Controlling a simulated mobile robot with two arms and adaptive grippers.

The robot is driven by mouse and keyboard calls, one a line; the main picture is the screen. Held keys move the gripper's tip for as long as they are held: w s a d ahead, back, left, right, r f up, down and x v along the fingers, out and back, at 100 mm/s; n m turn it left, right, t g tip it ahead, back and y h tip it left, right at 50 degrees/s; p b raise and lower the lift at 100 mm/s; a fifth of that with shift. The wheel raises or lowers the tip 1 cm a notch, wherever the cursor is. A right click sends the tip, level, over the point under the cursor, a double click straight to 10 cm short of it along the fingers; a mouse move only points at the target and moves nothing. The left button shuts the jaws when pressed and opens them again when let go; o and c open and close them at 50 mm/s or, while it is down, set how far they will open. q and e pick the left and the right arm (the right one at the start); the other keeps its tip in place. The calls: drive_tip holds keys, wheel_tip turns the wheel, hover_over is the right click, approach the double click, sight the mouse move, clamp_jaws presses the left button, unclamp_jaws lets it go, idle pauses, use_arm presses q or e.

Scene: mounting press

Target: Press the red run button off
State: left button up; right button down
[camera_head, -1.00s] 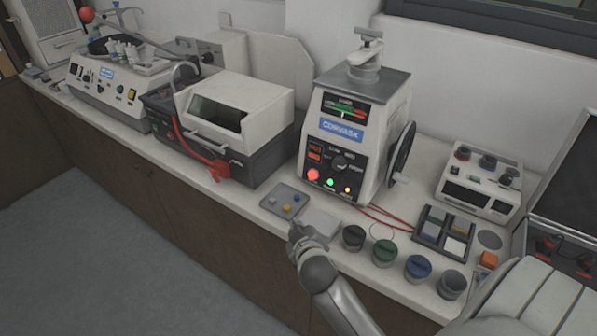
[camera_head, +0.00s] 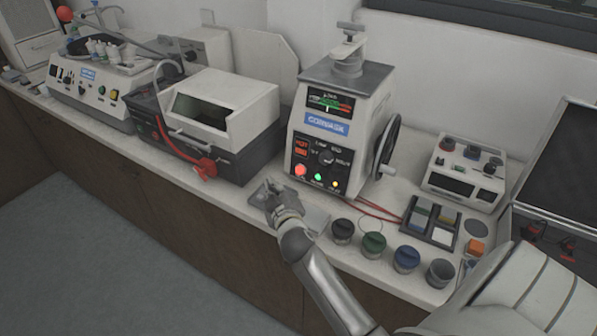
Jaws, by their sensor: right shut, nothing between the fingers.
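The mounting press (camera_head: 336,130) stands on the counter in the middle of the head view. The red run button (camera_head: 300,170) is at the lower left of its front panel and looks lit. A green light (camera_head: 318,177) and a yellow one (camera_head: 335,184) sit to its right. My right gripper (camera_head: 270,190) is shut and empty, low in front of the press. It is left of and below the red button, apart from it, over the small grey tray. The gripper and wrist hide most of that tray. My left gripper is not in view.
Red cables (camera_head: 375,210) run from the press's base. A white-hooded machine (camera_head: 225,105) is at the left. A sample box (camera_head: 430,222) and a control unit (camera_head: 463,172) are at the right.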

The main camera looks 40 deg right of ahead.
drive_tip(key=shift+w+d+f+b, duration=0.2)
drive_tip(key=shift+w+d, duration=0.3)
drive_tip(key=shift+d, duration=0.7)
drive_tip(key=shift+w+d+f+b, duration=0.1)
drive_tip(key=shift+w+d+f, duration=0.25)
drive_tip(key=shift+d, duration=0.85)
drive_tip(key=shift+w+d+f+b, duration=0.1)
drive_tip(key=shift+w+d, duration=0.5)
drive_tip(key=shift+d, duration=0.6)
drive_tip(key=shift+w+d+f, duration=0.1)
drive_tip(key=shift+w+d, duration=0.05)
drive_tip(key=shift+d, duration=0.2)
drive_tip(key=shift+w+d, duration=0.2)
drive_tip(key=shift+d, duration=0.3)
drive_tip(key=shift+a, duration=0.1)
drive_tip(key=shift+s+a, duration=0.4)
drive_tip(key=shift+a, duration=0.35)
drive_tip(key=a, duration=0.1)
drive_tip(key=s+a+p, duration=0.1)
drive_tip(key=a, duration=0.1)
drive_tip(key=a+r, duration=0.1)
drive_tip(key=shift+s+a, duration=0.3)
drive_tip(key=shift+s, duration=0.1)
